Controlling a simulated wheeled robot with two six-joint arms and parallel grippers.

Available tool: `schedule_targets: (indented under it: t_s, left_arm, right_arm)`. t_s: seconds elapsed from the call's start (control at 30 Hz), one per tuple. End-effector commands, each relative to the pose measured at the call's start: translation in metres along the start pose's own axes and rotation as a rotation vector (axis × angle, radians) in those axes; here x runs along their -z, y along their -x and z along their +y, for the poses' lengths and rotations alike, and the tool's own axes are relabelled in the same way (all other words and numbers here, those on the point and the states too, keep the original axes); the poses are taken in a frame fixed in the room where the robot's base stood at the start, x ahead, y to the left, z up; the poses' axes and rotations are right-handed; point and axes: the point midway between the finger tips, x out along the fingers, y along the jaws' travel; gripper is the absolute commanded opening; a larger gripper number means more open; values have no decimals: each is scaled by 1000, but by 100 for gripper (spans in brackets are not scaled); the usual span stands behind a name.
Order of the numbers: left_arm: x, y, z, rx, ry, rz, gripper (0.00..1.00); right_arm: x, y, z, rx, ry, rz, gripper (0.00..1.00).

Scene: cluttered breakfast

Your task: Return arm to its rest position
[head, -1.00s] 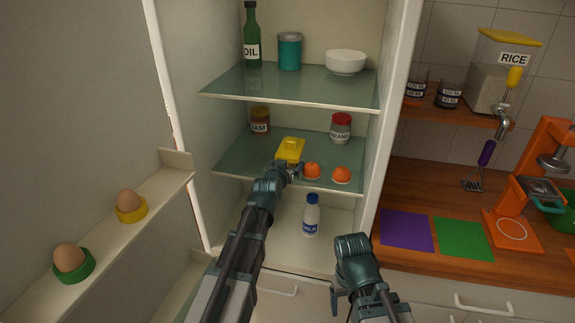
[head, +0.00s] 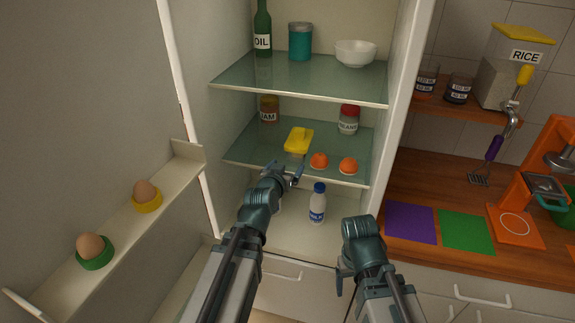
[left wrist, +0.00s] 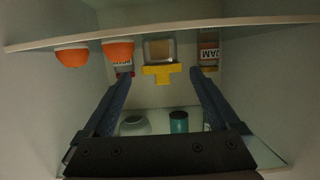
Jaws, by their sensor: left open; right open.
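My left gripper (head: 297,174) is in front of the fridge's middle shelf, open and empty. In the left wrist view its two fingers (left wrist: 160,72) stand wide apart. A yellow butter dish (head: 299,140) sits on that shelf just beyond the fingertips; it also shows in the left wrist view (left wrist: 162,74), between the fingers in the picture. My right gripper (head: 341,280) hangs low in front of the fridge's bottom, pointing down; its fingertips are mostly hidden by my own arm.
Orange halves (head: 319,161), a jam jar (head: 268,110) and a beans jar (head: 348,120) share the middle shelf (head: 240,150). A milk bottle (head: 317,204) stands below, close to my left wrist. The open door's rack (head: 115,235) holds two eggs in cups. The counter is at right.

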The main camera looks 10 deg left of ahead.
Motion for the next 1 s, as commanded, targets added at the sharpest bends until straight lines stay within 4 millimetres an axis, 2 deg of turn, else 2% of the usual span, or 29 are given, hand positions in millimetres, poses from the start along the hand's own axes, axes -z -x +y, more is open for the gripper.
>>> schedule_targets:
  t_s: [0.17,0.37,0.57,0.9,1.0]
  left_arm:
    - [0,-2,0,0,0,0,95]
    - [-1,-16,0,0,0,0,95]
    - [-1,-46,0,0,-1,0,95]
    - [-1,-107,0,-1,0,0,95]
    - [-1,-118,0,0,0,0,95]
  right_arm:
    - [0,-1,0,0,0,0,79]
    - [0,-5,0,0,0,0,79]
    - [1,-14,-1,0,0,0,79]
    - [2,-33,-3,0,0,0,79]
    - [2,-35,-3,0,0,0,79]
